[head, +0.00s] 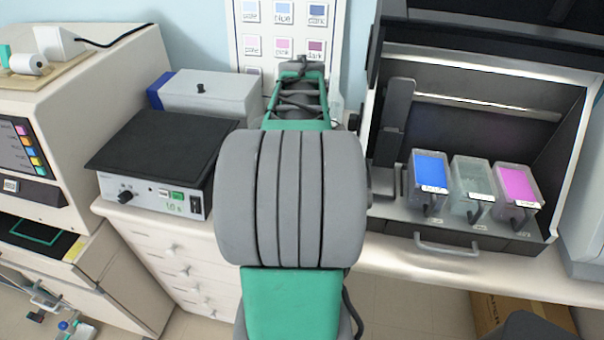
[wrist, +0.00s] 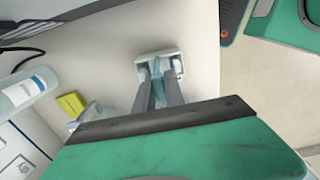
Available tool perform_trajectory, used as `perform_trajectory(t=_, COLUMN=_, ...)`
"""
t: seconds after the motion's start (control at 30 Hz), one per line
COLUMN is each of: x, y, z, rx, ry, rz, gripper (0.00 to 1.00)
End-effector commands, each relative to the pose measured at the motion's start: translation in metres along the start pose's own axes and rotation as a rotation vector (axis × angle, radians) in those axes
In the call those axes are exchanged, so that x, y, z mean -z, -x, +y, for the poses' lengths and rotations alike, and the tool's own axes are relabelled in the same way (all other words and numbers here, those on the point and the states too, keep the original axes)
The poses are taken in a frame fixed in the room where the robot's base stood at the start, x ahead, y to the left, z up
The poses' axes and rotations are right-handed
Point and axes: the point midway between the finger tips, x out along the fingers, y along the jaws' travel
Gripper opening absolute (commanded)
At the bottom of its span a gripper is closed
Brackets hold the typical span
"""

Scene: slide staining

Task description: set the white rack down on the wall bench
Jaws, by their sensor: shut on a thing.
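The white rack (wrist: 157,54) shows small in the wrist view, at the tips of my gripper (wrist: 158,78). My gripper is shut on it, with a translucent blue-teal part visible between the two grey fingers. The pale top of the wall bench (wrist: 200,40) spreads behind the rack in the wrist view. I cannot tell whether the rack touches it. In the head view, my arm reaches forward over the wall bench (head: 400,257) and hides the gripper and rack.
In the wrist view, a bottle (wrist: 28,90) and a yellow block (wrist: 70,103) lie left of the rack. In the head view, a black-topped stirrer (head: 155,145) stands left of my arm. Blue, clear and pink staining jars (head: 430,172) stand in the hood at right.

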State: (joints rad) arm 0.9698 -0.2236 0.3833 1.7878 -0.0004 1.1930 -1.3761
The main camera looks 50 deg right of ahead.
Motion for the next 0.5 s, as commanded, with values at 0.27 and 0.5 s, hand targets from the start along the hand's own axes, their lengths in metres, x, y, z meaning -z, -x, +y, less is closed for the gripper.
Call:
perform_trajectory(t=0.27, x=0.0, y=-0.0015, z=-0.0002, rx=0.001, ry=0.0, rz=0.0, gripper=0.33)
perform_trajectory(t=0.5, x=0.0, y=-0.0013, z=-0.0002, rx=0.001, ry=0.0, rz=0.0, gripper=0.36)
